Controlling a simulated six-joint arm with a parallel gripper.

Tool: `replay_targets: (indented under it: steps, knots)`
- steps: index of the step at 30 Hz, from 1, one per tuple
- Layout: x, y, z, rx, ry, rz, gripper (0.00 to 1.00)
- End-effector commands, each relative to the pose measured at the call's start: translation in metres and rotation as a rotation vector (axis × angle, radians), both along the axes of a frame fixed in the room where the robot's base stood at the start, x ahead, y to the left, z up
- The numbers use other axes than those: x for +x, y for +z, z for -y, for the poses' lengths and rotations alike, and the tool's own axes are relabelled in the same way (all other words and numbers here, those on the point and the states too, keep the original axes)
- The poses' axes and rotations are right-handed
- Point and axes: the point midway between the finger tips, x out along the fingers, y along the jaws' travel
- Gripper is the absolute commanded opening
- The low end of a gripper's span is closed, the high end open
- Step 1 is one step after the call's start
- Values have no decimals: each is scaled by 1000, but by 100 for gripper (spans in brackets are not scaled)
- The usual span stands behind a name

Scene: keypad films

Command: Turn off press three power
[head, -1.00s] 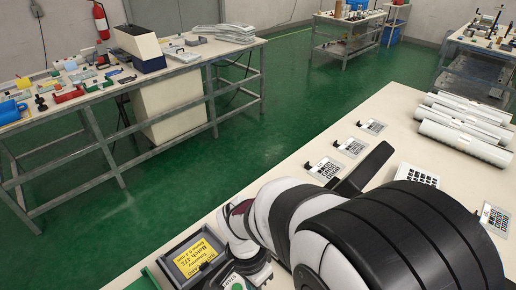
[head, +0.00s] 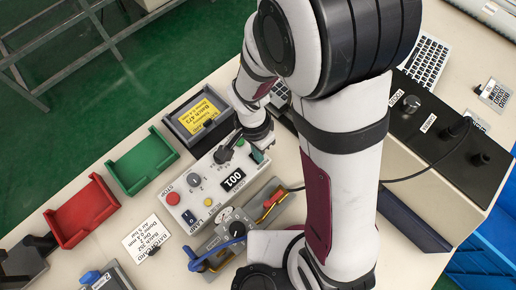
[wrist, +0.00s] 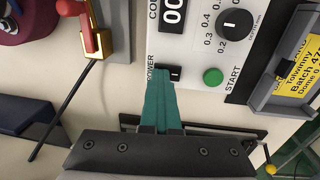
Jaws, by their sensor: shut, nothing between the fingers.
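A pale control box (head: 212,192) has a red STOP button (head: 173,198), a dark LAMP switch (head: 189,216) and a counter reading 001 (head: 232,180). In the wrist view, a small black rocker switch (wrist: 175,73) sits beside the word POWER. A green START button (wrist: 212,76) and a black dial (wrist: 235,22) are close to it. My gripper (wrist: 160,72) is shut and empty, its teal fingers pointing at the POWER switch. The fingertips overlap the switch's edge; I cannot tell whether they touch. In the head view my wrist covers that end of the box. No press number is readable.
A grey tray with a yellow batch card (head: 200,119) stands beside the box. Green (head: 143,161) and red (head: 82,211) bins stand further left. A black panel (head: 436,117) is at right.

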Motion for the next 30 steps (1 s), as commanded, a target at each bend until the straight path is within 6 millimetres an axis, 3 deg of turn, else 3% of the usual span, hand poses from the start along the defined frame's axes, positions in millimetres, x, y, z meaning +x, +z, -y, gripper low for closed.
replay_targets:
  steps: [1, 10, 30]
  knots:
    - [-8, -10, 8, -18, 9, -26, 0]
    - [-7, -10, 9, -19, 8, -26, 0]
    - [4, -7, -6, -13, 5, -24, 0]
